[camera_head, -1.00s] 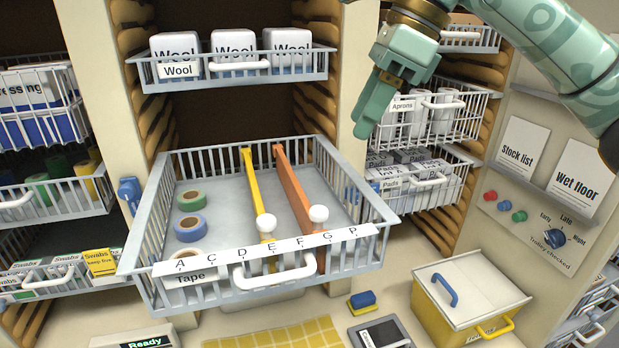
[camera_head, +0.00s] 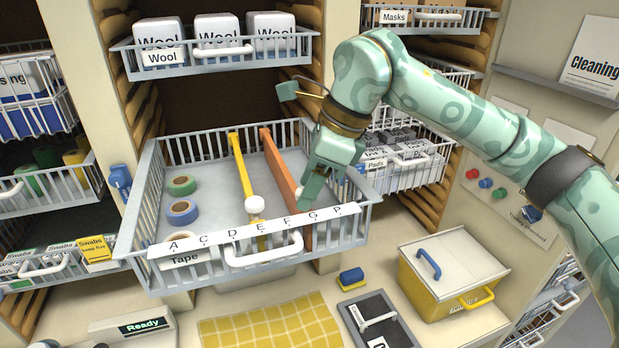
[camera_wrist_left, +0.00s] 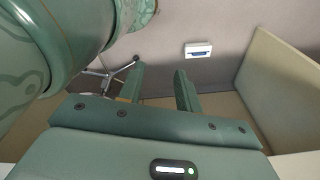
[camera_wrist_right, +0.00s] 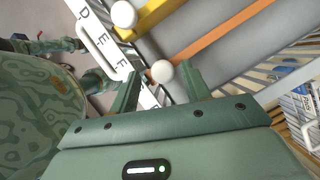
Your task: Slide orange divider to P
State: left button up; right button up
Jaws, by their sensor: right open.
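The orange divider (camera_head: 282,165) stands in the pulled-out Tape basket (camera_head: 150,190), running front to back. Its front end is near F and G on the letter strip (camera_head: 272,231); P (camera_head: 337,210) is at the strip's right end. My right gripper (camera_head: 306,198) is open at the divider's white knob, largely hiding it in the head view. In the right wrist view the knob (camera_wrist_right: 162,71) shows between the open fingertips (camera_wrist_right: 161,82); I cannot tell whether they touch it. My left gripper (camera_wrist_left: 158,80) is open and empty in its wrist view, away from the basket.
A yellow divider (camera_head: 243,165) with a white knob stands left of the orange one. Tape rolls (camera_head: 182,212) lie in the left part. The basket floor right of the orange divider is partly hidden by my arm. A Wool basket (camera_head: 217,62) hangs above.

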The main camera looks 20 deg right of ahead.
jog(key=shift+f, duration=0.15)
jog(key=shift+w+a+f, duration=0.1)
jog(key=shift+w, duration=0.2)
jog(key=shift+s, duration=0.1)
grip_shut()
pick_arm(q)
jog(key=shift+s+a, duration=0.2)
jog(key=shift+s, duration=0.45)
pick_arm(e)
jog(key=d, duration=0.4)
jog(key=shift+w+d, duration=0.1)
jog(key=shift+w, duration=0.1)
